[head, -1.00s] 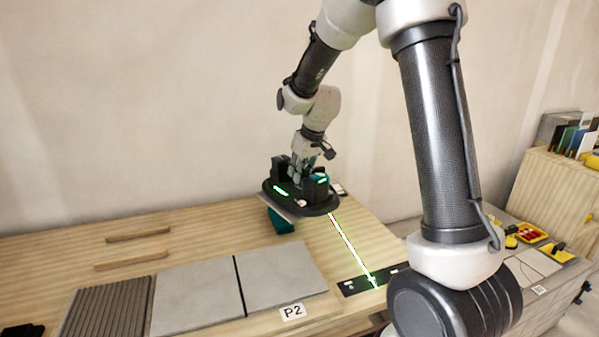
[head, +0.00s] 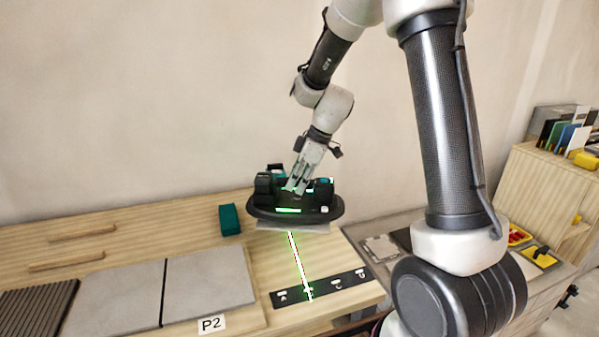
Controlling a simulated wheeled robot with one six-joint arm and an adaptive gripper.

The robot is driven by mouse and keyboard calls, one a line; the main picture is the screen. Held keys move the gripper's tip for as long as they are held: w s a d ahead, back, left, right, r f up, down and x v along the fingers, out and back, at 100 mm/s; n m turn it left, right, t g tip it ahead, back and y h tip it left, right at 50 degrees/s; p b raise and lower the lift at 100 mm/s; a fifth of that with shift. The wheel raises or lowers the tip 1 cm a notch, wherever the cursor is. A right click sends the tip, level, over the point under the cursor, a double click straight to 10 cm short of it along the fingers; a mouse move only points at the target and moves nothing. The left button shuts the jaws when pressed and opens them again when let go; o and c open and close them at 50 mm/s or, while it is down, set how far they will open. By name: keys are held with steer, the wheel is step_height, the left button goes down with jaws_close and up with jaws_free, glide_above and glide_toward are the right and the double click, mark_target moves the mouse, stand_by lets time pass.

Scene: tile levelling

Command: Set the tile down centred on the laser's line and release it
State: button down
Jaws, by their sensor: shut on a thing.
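My gripper (head: 297,187) is shut on a black oval lifter (head: 262,207) with green lights. A thin grey tile (head: 292,227) hangs under the lifter, and only its front edge shows. The tile looks above the wooden bench; the exact gap cannot be told. The laser's green line (head: 299,263) runs on the bench from below the tile towards the front and crosses a black marked strip (head: 338,286). The line meets the tile's front edge near its middle in the head view; the line beyond is hidden under the lifter.
A teal block (head: 230,219) stands just left of the lifter. Two grey tiles (head: 209,287) lie front left by a P2 label (head: 212,324), with wooden strips (head: 82,231) behind. A lower surface with trays (head: 520,236) is at the right.

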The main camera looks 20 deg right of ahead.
mark_target(297, 204)
steer(key=s+a+n, duration=0.1)
steer(key=a+n+g, duration=0.1)
steer(key=n, duration=0.1)
steer(key=shift+s+f, duration=0.15)
steer(key=shift+s, duration=0.25)
steer(key=shift+n, duration=0.3)
steer(key=shift+f, duration=3.6)
steer(key=shift+f, duration=0.65)
steer(key=c, duration=1.2)
jaws_free()
steer(key=shift+s+g, duration=0.1)
steer(key=shift+g, duration=0.2)
steer(key=v, duration=1.2)
steer(key=shift+d, duration=0.15)
